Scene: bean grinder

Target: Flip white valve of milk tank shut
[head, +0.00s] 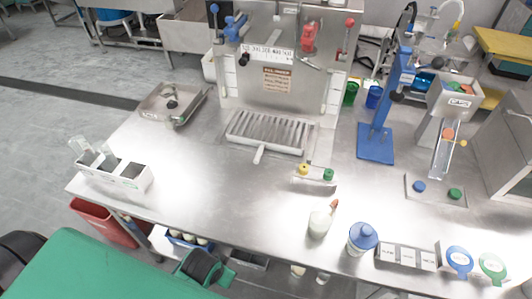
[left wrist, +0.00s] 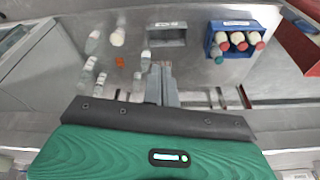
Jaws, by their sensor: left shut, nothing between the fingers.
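I cannot clearly make out the milk tank or its white valve in either view. A steel machine (head: 285,75) stands at the back centre of the table, with a blue-handled valve (head: 235,25) on its left and a red-handled one (head: 309,36) on its right. A pale hose curves over clear equipment at the upper right. In the left wrist view my left gripper (left wrist: 161,70) is shut and empty, its grey fingers together above a lower shelf surface. My right gripper is not in view.
In the left wrist view, a blue rack (left wrist: 219,50) holds capped bottles. The table's left middle is clear.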

